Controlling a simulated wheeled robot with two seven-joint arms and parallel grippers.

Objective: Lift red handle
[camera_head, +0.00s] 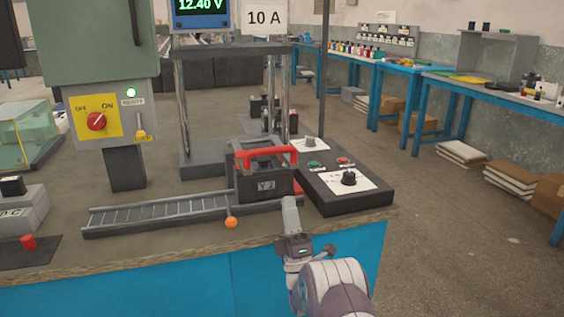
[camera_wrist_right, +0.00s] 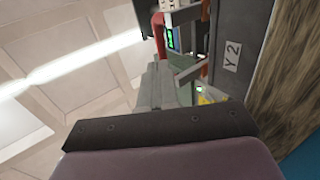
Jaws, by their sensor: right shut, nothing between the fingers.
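The red handle (camera_head: 266,154) is the bar on top of a dark battery box (camera_head: 262,182) marked Y 2. The box sits upright at the right end of a roller track (camera_head: 160,212) on the bench. My right gripper (camera_head: 291,205) is shut and empty, in front of the box's right side and below the handle, apart from it. In the right wrist view the red handle (camera_wrist_right: 159,38) shows beyond the fingers (camera_wrist_right: 156,85), and the box (camera_wrist_right: 238,45) is at the right. My left gripper is not in view.
A control box (camera_head: 340,185) with a knob stands right of the battery. A metal frame (camera_head: 186,110) rises behind it. An orange ball knob (camera_head: 231,222) sticks out at the track's front. A switch panel (camera_head: 97,121) stands at the left. The bench edge (camera_head: 130,258) runs in front.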

